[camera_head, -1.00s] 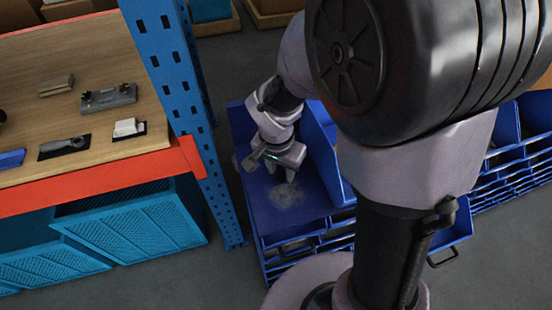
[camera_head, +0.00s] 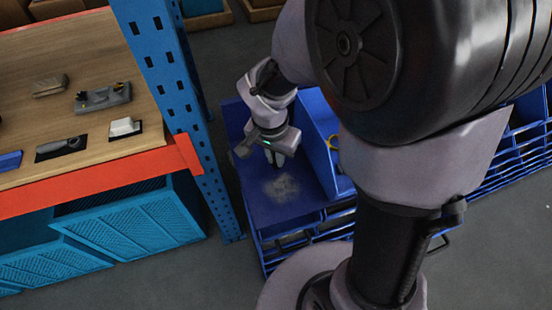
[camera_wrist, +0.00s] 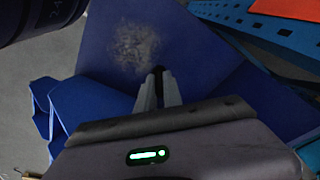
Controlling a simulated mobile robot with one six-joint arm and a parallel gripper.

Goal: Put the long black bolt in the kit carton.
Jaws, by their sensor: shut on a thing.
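My gripper (camera_head: 275,158) hangs over the blue top surface (camera_head: 262,206) of a blue bin stack, near a pale scuffed patch. In the wrist view its two grey fingers (camera_wrist: 158,78) are close together, with a narrow dark thing between their tips, which I take for the long black bolt (camera_wrist: 157,73). Only a small part of it shows; its length is hidden by the fingers. Whether it touches the blue surface I cannot tell. Brown open cartons (camera_head: 222,19) stand at the top edge of the head view; which one is the kit carton I cannot tell.
A wooden bench (camera_head: 95,35) with an orange edge beam (camera_head: 110,185) and several small parts is at left. A blue perforated upright (camera_head: 170,80) stands between it and the bin stack. Blue bins (camera_head: 322,150) lie right of my gripper. Grey floor (camera_head: 225,60) is clear behind.

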